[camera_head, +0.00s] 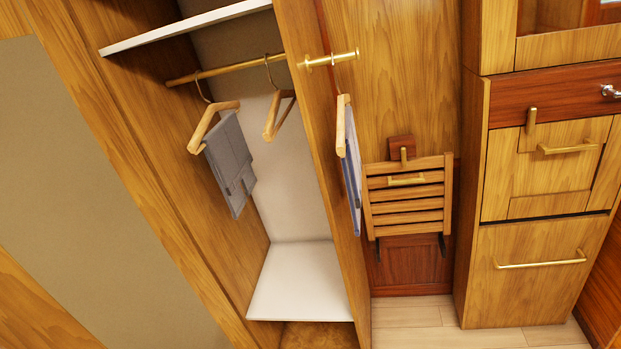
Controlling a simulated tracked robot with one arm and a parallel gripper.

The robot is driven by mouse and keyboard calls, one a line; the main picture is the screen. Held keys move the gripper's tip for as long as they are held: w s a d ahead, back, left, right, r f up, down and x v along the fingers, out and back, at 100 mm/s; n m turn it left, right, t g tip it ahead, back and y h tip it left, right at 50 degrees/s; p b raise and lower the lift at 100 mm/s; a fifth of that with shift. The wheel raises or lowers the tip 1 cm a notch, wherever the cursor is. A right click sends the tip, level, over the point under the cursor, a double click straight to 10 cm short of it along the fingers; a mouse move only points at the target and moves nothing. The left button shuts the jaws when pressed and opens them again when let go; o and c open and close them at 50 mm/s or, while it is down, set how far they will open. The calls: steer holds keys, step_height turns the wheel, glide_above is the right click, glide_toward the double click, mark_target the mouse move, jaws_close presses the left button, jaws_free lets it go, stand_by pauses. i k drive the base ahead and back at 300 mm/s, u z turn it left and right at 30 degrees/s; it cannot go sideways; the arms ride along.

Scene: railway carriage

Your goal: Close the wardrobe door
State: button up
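The wardrobe (300,200) stands open left of centre, and its inside shows. A large wooden panel with a flat grey-beige inset (90,190) fills the left side. It looks like the wardrobe door standing open, but I cannot tell for sure where door and side wall meet. I see no door handle. Inside hang grey trousers (231,165) on a wooden hanger (212,122) and an empty hanger (279,115), both on a brass rail (228,68). My gripper is not in view.
White shelves (301,283) sit low and high inside. Right of the wardrobe, a hanger with a blue-striped cloth (350,180) hangs from a brass peg (328,60). A folded slatted seat (408,197) and a drawer cabinet (535,265) stand farther right. Some pale floor (415,325) is clear.

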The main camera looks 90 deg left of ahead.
mark_target(94, 254)
steer(key=u, duration=0.05)
steer(key=k, duration=1.85)
steer(key=u, duration=1.85)
